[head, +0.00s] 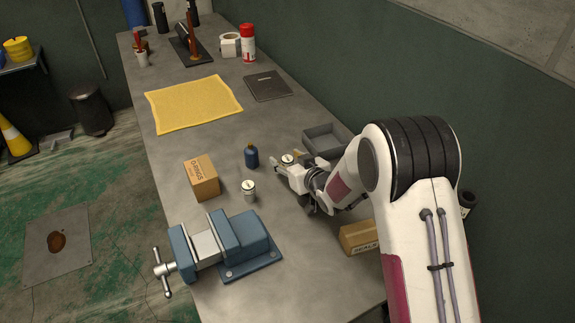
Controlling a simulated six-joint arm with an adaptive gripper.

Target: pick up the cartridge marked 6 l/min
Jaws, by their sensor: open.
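A small metallic cylinder with a pale top (249,191) stands upright on the workbench, between the cardboard box and the vise. A second round pale top with a dark mark (288,159) shows right at my gripper, and its lower part is hidden behind the fingers. Both look like cartridges, but their markings are too small to read, so I cannot tell which is 6 l/min. My gripper (282,173) is low over the bench, pointing left, with its jaws open. I cannot tell whether the fingers are around or beside the second cartridge.
A blue bottle (251,156) stands just left of my gripper. A cardboard box (201,178), a blue vise (231,243), a grey tray (322,138) and a carton (359,237) surround the area. A yellow cloth (193,103) lies farther back. Bare bench shows between them.

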